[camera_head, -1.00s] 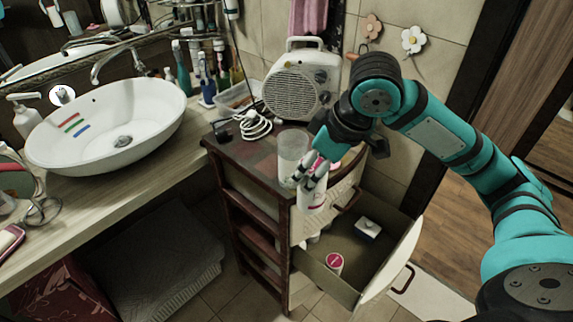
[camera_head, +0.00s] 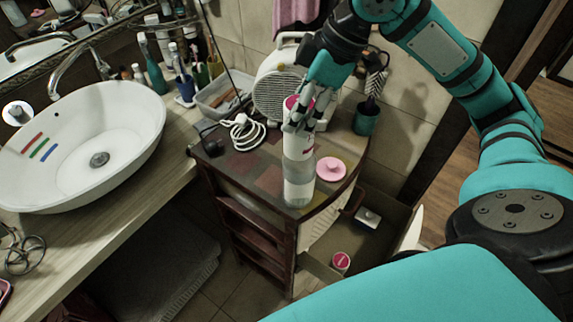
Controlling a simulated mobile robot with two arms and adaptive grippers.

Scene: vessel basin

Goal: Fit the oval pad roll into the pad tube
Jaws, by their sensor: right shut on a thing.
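My right gripper (camera_head: 298,121) is shut on the oval pad roll (camera_head: 309,139), a white roll with pink marks and a pink top. The roll stands close to upright over the cabinet top. The pad tube (camera_head: 298,172), a clear upright cylinder, stands on the cabinet directly below the roll and in line with it. The roll's lower end overlaps the tube's upper part in the picture; I cannot tell how far it is inside. A pink round lid (camera_head: 331,168) lies on the cabinet right of the tube. My left gripper is out of view.
The small cabinet (camera_head: 245,181) also carries a fan heater (camera_head: 272,92), a coiled white cord (camera_head: 244,132) and a dark green cup (camera_head: 366,118). An open drawer below holds a pink-topped jar (camera_head: 341,262). The washbasin (camera_head: 75,165) is left.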

